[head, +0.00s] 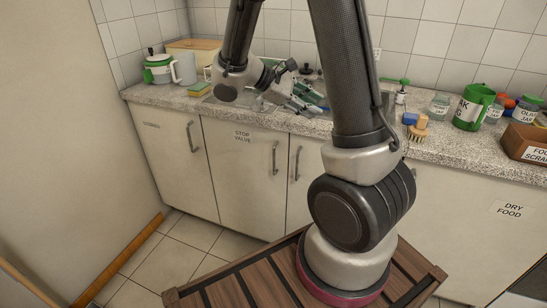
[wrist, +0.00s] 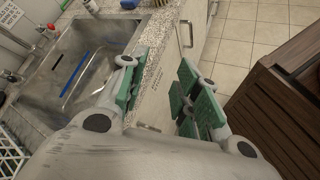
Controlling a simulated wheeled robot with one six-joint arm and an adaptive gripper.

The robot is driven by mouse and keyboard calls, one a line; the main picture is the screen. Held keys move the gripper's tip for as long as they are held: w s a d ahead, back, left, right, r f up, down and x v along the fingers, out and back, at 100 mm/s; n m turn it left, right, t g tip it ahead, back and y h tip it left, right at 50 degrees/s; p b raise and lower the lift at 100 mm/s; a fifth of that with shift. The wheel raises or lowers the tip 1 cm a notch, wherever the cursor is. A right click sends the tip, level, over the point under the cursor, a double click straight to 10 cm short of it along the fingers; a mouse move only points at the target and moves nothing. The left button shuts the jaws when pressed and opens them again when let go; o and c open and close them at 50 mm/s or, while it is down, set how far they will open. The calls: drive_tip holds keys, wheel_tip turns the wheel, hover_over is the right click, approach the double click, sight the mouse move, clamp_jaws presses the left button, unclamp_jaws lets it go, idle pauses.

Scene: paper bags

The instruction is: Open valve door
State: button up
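The cabinet door labelled "STOP VALVE" (head: 238,180) is shut, in the counter front left of my arm in the head view. Its vertical metal handle (head: 275,158) is near the door's right edge. My gripper (head: 303,97) is above the counter by the sink, higher than the handle and apart from it. In the wrist view my gripper (wrist: 160,90) has its green-padded fingers spread apart with nothing between them. A cabinet handle (wrist: 187,33) shows beyond the fingers; I cannot tell which door it belongs to.
The speckled counter (head: 470,152) overhangs the doors. The sink (wrist: 70,75) lies left of the gripper in the wrist view. A neighbouring door has its own handle (head: 297,163). The tiled floor (head: 170,262) before the doors is clear.

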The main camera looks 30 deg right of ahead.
drive_tip(key=w+a+f+n+t+h, duration=0.25)
drive_tip(key=w+f+n, duration=0.2)
drive_tip(key=f, duration=0.25)
drive_tip(key=w+a+f+n+t+h, duration=0.1)
drive_tip(key=w+f+n+t+h, duration=0.1)
drive_tip(key=w+f+n+h, duration=0.35)
drive_tip(key=w+a+f+n+t+y, duration=0.2)
drive_tip(key=f+n+t, duration=0.15)
drive_tip(key=f, duration=0.45)
drive_tip(key=w+a+f+n+t+y, duration=0.1)
drive_tip(key=a+f+n+t, duration=0.25)
drive_tip(key=f, duration=0.45)
drive_tip(key=shift+m+t, duration=0.3)
drive_tip(key=shift+t, duration=0.05)
drive_tip(key=x, duration=0.8)
drive_tip(key=shift+r, duration=0.2)
clamp_jaws()
